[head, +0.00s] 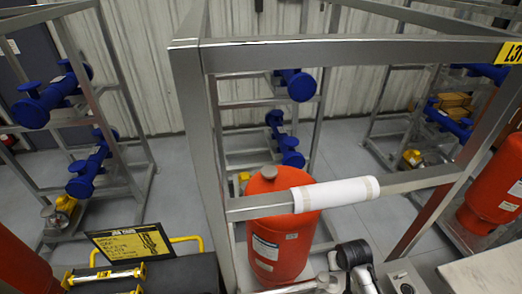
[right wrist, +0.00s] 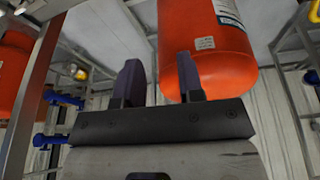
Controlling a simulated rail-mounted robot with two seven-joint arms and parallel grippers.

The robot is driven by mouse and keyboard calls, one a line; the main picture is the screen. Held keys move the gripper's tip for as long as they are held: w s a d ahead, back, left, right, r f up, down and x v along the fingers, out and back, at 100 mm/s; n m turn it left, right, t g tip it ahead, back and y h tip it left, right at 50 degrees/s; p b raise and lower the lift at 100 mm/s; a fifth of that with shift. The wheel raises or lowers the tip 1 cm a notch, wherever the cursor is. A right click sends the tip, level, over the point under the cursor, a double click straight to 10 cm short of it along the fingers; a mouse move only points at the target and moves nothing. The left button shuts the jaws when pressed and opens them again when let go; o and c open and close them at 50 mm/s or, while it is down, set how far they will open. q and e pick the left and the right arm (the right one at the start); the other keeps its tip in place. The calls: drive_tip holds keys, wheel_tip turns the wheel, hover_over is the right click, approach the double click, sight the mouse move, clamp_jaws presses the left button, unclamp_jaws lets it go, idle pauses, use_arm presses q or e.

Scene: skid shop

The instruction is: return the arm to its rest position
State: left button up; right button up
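My right gripper (right wrist: 158,75) shows in the right wrist view with its two dark fingers spread apart and nothing between them. An orange tank (right wrist: 212,55) is behind the fingers, and the right-hand finger overlaps it in the picture. I cannot tell how far apart they are. In the head view, part of my arm (head: 353,256) rises at the bottom, right of an orange tank (head: 279,235) inside the metal frame. I cannot make out the right gripper there. My left gripper is not in view.
A grey metal frame (head: 340,53) with a white-wrapped crossbar (head: 336,194) surrounds the tank and stands close to my arm. Racks with blue fittings (head: 38,102) stand behind and at left. A yellow-and-black sign (head: 131,244) is at lower left. Another orange tank (head: 498,185) is at right.

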drive_tip(key=s+a+r+n+t, duration=0.25)
drive_tip(key=s+r, duration=0.25)
drive_tip(key=r, duration=0.5)
drive_tip(key=s+a+r+t, duration=0.2)
drive_tip(key=s+r, duration=0.1)
drive_tip(key=s, duration=0.8)
drive_tip(key=s+f+g, duration=0.2)
drive_tip(key=s+f, duration=0.2)
drive_tip(key=s, duration=0.6)
drive_tip(key=s+f+g, duration=0.2)
drive_tip(key=s+f, duration=0.3)
drive_tip(key=s, duration=0.5)
drive_tip(key=shift+f+m, duration=0.25)
drive_tip(key=shift+m, duration=0.2)
drive_tip(key=shift+w, duration=0.15)
